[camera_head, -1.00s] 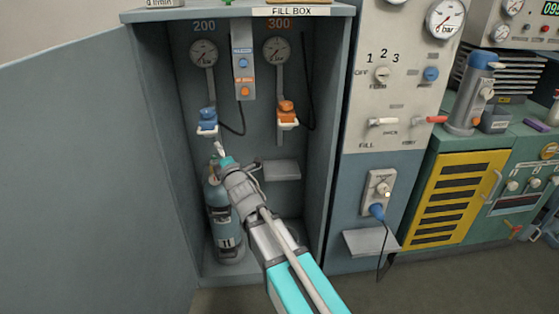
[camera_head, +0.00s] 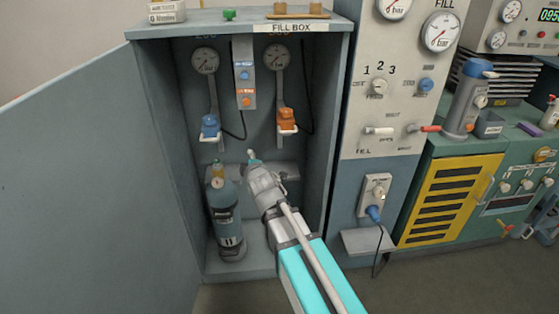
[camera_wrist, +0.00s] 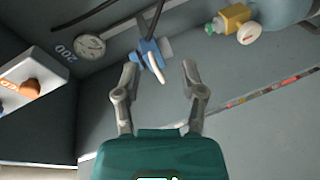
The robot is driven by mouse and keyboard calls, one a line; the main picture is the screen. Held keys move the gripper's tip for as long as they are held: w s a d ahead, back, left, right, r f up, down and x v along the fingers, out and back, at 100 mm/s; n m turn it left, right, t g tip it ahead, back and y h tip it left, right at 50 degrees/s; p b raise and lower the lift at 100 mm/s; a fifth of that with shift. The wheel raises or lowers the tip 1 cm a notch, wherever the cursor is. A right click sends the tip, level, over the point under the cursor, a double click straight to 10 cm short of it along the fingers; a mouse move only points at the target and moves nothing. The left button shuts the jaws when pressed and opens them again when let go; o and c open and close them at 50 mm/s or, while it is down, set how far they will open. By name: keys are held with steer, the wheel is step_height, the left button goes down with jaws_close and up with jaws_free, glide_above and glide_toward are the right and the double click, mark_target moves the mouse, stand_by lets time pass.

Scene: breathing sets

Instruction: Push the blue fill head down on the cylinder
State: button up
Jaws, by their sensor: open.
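My gripper (camera_head: 251,157) is right of the valve and lower than the blue head. In the wrist view, my gripper (camera_wrist: 158,80) is open and empty. The blue head (camera_wrist: 150,53) with its white lever shows beyond the fingers, and the brass valve (camera_wrist: 236,19) at upper right.
An orange fill head (camera_head: 286,120) hangs right of the blue one. A grey shelf (camera_head: 288,170) lies behind my arm. The box's side wall and open door (camera_head: 80,180) bound the left; a control panel (camera_head: 400,100) stands right.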

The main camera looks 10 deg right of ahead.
steer(key=s+d+m+g+h+p, duration=0.3)
steer(key=s+d+m+g+p, duration=0.2)
steer(key=d+m+p, duration=0.2)
steer(key=shift+s+d+r+g+p, duration=0.15)
steer(key=shift+d+r+g+p, duration=0.3)
steer(key=shift+d+p, duration=0.55)
steer(key=shift+d, duration=0.1)
steer(key=w+a+f+n+t+y+b, duration=0.1)
steer(key=w+a+n+t+y+b, duration=0.1)
steer(key=a+n+t+y+b, duration=0.2)
steer(key=w+a+f+n+t+y+b, duration=0.1)
steer(key=w+a+n+t+y+b, duration=0.2)
steer(key=a+n+b, duration=0.6)
steer(key=a+t+b, duration=0.2)
steer(key=a+b, duration=0.2)
steer(key=b, duration=0.1)
steer(key=shift+a+n+y, duration=0.3)
steer(key=shift+n+y, duration=0.1)
